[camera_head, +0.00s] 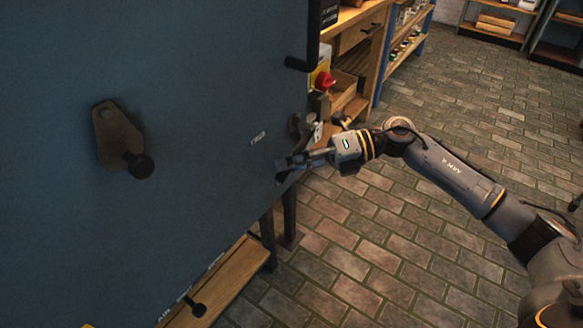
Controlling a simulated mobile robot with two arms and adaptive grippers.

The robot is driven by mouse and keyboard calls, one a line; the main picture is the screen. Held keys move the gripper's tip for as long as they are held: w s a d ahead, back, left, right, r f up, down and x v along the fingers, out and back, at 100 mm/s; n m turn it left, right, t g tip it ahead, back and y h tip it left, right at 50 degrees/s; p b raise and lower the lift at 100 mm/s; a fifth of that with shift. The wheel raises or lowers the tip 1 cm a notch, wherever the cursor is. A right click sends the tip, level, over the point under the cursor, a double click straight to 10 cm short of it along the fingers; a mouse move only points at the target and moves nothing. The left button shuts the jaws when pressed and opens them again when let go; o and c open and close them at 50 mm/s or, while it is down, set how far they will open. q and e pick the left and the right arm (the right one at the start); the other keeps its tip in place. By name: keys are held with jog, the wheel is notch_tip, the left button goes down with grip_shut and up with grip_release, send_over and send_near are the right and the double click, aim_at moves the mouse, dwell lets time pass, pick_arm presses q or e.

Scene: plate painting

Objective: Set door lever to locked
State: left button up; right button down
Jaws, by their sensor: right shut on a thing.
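A large blue-grey door panel (200,60) fills the left of the head view. A small brownish metal lever (298,126) sits near its right edge, beside a small white label (258,138). My right gripper (286,168) reaches in from the right, just below this lever and close to the panel. It is shut on what appears to be the door lever; the gripped part is mostly hidden by the fingers. A larger bronze lever (108,125) with a black knob (139,165) is mounted farther left on the panel, its knob end down to the right. My left gripper is out of view.
A black handle (298,64) juts from the panel's upper right edge. A red button (325,80) on a yellow box stands behind it, by a wooden workbench (352,40). A wooden board (228,285) lies below the panel. The brick floor (400,230) is open around my right arm.

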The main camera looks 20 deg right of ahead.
jog(key=shift+w+d+f+n+h, duration=0.25)
jog(key=shift+d+f+n+h, duration=0.1)
jog(key=shift+f+n+h, duration=0.3)
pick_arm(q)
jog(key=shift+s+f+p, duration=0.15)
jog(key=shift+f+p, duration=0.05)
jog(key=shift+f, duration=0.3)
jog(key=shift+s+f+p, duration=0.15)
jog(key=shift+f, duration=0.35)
pick_arm(e)
jog(key=w+d+f+n+t+h, duration=0.3)
jog(key=w+d+n+t+h, duration=0.1)
jog(key=h, duration=0.3)
jog(key=shift+w+d+f+n+h, duration=0.2)
jog(key=shift+d+n+h, duration=0.15)
jog(key=shift+d, duration=0.4)
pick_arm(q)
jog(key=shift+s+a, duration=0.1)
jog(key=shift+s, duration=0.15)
pick_arm(e)
jog(key=c, duration=1.3)
grip_release()
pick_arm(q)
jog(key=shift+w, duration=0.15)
pick_arm(e)
jog(key=shift+o, duration=0.2)
jog(key=v, duration=1.2)
